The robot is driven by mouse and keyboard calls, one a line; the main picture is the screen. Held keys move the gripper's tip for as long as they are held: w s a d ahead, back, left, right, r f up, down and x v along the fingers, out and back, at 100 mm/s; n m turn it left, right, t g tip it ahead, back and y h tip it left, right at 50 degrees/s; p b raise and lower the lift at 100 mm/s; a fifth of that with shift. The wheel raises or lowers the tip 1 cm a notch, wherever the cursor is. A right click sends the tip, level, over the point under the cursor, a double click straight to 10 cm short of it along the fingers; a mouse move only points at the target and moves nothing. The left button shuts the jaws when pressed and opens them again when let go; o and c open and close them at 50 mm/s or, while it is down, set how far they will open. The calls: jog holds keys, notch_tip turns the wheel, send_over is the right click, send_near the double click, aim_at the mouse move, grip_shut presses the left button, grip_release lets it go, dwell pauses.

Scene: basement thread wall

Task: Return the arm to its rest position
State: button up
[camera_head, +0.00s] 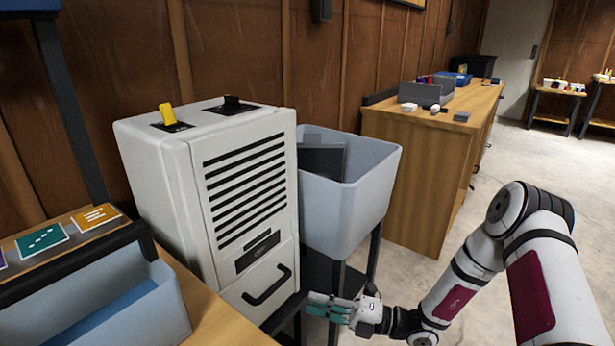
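My gripper (312,304) is low in the middle of the view, at the end of my arm, which reaches in from the right. Its teal fingers point left, in front of the dark stand under the grey bin and just right of the white machine's drawer handle. The two fingers lie close together in this view, and how far apart they are is not clear. I see no object between them.
A white machine (186,180) with a yellow switch (168,115) and a black drawer handle (267,286) stands at left. A grey bin (345,215) sits beside it. A wooden desk (415,180) stands behind. A blue-grey bin (150,320) is at front left. Open floor (540,165) lies right.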

jog(key=s+d+r+n+g+h, duration=0.1)
jog(key=s+r+n+g+h, duration=0.8)
jog(key=s+r+n, duration=0.95)
jog(key=s+d+r+n+t+h, duration=0.2)
jog(key=s+d+r+n+h, duration=0.25)
jog(key=s+d+n, duration=0.35)
jog(key=s+d+r+n+t+h, duration=0.3)
jog(key=s+d+n+h, duration=0.3)
jog(key=s+n, duration=0.35)
notch_tip(320, 180, up, 31)
jog(key=d+n+t+p, duration=0.1)
jog(key=t+p, duration=0.2)
jog(key=p, duration=2.6)
jog(key=shift+w+t, duration=0.35)
jog(key=shift+t, duration=0.05)
